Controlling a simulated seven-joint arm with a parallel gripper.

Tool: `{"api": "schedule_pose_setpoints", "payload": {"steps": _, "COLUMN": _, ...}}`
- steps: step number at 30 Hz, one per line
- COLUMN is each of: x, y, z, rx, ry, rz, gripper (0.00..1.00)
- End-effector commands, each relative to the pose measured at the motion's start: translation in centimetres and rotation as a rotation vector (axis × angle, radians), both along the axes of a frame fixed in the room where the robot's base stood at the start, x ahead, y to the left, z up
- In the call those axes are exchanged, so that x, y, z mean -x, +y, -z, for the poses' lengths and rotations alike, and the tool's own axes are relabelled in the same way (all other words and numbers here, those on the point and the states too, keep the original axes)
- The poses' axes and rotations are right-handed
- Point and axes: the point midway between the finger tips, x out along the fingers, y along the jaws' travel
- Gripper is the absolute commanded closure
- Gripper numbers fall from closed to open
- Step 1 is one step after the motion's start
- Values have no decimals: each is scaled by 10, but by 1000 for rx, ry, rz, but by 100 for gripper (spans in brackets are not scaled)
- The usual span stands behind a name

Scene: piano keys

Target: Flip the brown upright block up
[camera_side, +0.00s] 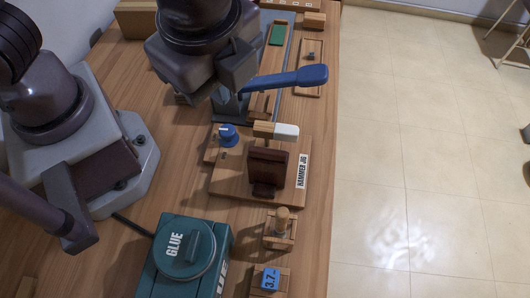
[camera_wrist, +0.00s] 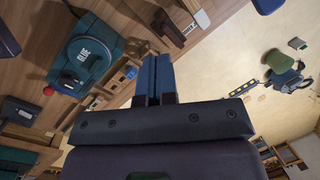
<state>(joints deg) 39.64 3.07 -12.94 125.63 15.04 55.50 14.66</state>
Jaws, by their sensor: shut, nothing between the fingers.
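The dark brown block (camera_side: 268,167) stands on a wooden board (camera_side: 228,184) labelled "HAMMER JIG" in the side view, with a small dark brown piece at its foot. In the wrist view it appears to be the dark brown shape (camera_wrist: 167,29) near the top, partly cut off. My gripper (camera_wrist: 155,80) is shut and empty, its two blue fingers side by side. In the side view my gripper's dark body is above and left of the block, apart from it; I cannot clearly tell the fingertips from the blue parts there.
A wooden hammer piece with a white head (camera_side: 285,131) and a blue knob (camera_side: 228,135) sit behind the block. A blue lever (camera_side: 290,78) sticks out close to my gripper. The green glue tin (camera_side: 185,250), a wooden peg stand (camera_side: 281,228) and a "3.7" block (camera_side: 270,278) are in front.

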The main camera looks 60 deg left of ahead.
Motion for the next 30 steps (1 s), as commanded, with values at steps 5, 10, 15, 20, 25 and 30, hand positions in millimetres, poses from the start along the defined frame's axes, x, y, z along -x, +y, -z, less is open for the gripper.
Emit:
{"api": "schedule_pose_setpoints", "payload": {"steps": 5, "x": 26, "y": -59, "z": 35, "rx": -144, "ry": 73, "rz": 457, "gripper": 100}}
{"api": "schedule_pose_setpoints", "payload": {"steps": 10, "x": 34, "y": -97, "z": 51, "rx": -245, "ry": 99, "rz": 826, "gripper": 100}}
{"api": "schedule_pose_setpoints", "payload": {"steps": 15, "x": 23, "y": -101, "z": 41, "rx": -291, "ry": 85, "rz": 969, "gripper": 100}}
{"api": "schedule_pose_setpoints", "payload": {"steps": 20, "x": 23, "y": -100, "z": 41, "rx": -297, "ry": 93, "rz": 993, "gripper": 100}}
{"api": "schedule_pose_setpoints", "payload": {"steps": 25, "x": 23, "y": -100, "z": 41, "rx": -295, "ry": 93, "rz": 989, "gripper": 100}}
{"api": "schedule_pose_setpoints", "payload": {"steps": 30, "x": 22, "y": -99, "z": 46, "rx": -296, "ry": 94, "rz": 987, "gripper": 100}}
